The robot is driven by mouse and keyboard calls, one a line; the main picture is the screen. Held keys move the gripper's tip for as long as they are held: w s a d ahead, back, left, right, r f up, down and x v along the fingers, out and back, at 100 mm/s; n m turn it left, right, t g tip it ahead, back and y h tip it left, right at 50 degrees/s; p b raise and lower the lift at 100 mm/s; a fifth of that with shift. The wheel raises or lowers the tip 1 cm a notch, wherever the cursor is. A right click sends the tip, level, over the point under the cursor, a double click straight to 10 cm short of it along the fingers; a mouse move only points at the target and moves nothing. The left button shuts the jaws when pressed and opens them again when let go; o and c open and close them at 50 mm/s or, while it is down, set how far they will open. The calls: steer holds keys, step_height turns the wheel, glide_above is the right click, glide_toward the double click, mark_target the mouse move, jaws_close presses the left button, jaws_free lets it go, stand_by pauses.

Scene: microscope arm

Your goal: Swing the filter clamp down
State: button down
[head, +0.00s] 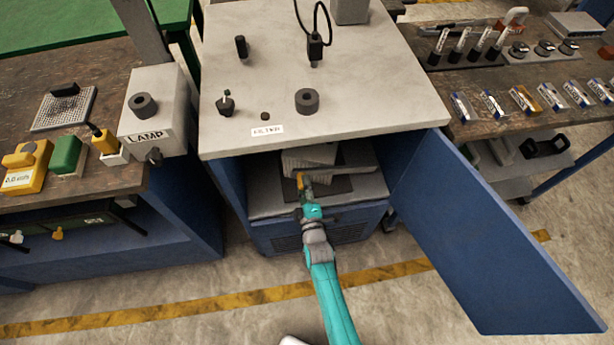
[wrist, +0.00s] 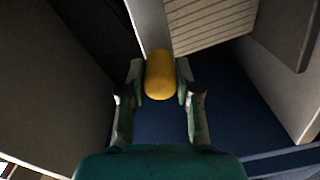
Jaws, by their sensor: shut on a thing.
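The filter clamp shows in the wrist view as a grey bar (wrist: 152,25) ending in a rounded yellow grip (wrist: 160,78). In the head view a bit of the yellow grip (head: 299,180) shows inside the open cabinet, under its top. My gripper (head: 304,188) reaches in from the front. In the wrist view my gripper (wrist: 160,84) has one finger on each side of the yellow grip and is shut on it. A ribbed grey block (wrist: 215,22) is right beside the bar; it also shows in the head view (head: 308,157). The clamp's far end is hidden.
The blue cabinet door (head: 485,235) stands wide open to the right of my arm. The cabinet's grey top (head: 360,100) overhangs the opening. A bench with a lamp box (head: 155,115) is at left. Clear floor (head: 200,325) lies in front.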

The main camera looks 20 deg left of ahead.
step_height(320, 180, down, 5)
steer(key=shift+s+a+r+n, duration=0.1)
steer(key=shift+r+n, duration=0.1)
steer(key=shift+n, duration=0.9)
steer(key=shift+f, duration=0.15)
steer(key=c, duration=0.8)
jaws_free()
steer(key=v, duration=1.2)
